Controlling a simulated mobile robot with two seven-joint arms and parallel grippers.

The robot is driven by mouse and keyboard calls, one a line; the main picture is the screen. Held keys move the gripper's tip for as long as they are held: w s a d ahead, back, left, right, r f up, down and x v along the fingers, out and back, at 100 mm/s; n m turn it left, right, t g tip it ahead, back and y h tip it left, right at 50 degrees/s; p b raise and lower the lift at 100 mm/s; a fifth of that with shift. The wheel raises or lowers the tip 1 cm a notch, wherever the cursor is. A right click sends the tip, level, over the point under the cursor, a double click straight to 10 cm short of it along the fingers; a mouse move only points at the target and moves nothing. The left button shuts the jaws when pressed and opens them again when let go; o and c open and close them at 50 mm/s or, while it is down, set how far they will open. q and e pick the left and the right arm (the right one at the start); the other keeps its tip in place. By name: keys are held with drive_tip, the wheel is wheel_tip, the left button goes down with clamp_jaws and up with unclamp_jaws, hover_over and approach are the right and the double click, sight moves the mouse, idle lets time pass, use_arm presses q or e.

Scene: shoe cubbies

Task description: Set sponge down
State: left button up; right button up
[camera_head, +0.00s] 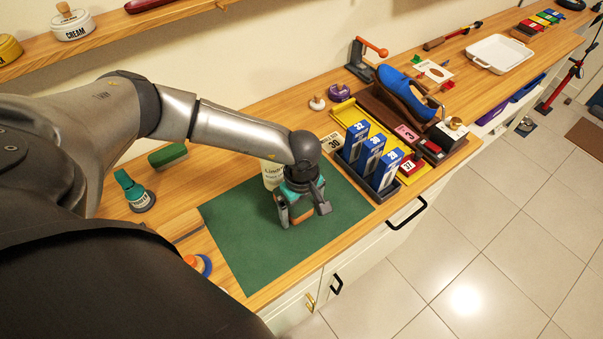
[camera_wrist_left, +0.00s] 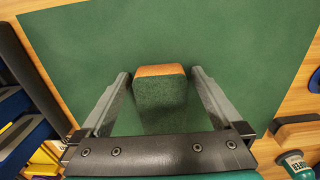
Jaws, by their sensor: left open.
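The sponge (camera_wrist_left: 160,90) is a small block with a dark green face and an orange side. It appears to lie on the green mat (camera_head: 243,240), near the middle of it. My left gripper (camera_head: 295,218) is low over the mat and points down. In the left wrist view its two fingers (camera_wrist_left: 160,76) stand apart on either side of the sponge, with a gap at each side. In the head view the gripper hides most of the sponge. My right gripper is not in view.
A white bottle (camera_head: 271,174) stands just behind the gripper. A rack of blue boxes (camera_head: 373,154) is close to the mat's right. The mat's front part is clear.

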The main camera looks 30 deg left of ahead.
use_arm(q)
wheel_tip(320, 180, up, 12)
drive_tip(key=shift+r, duration=0.15)
idle(0.5)
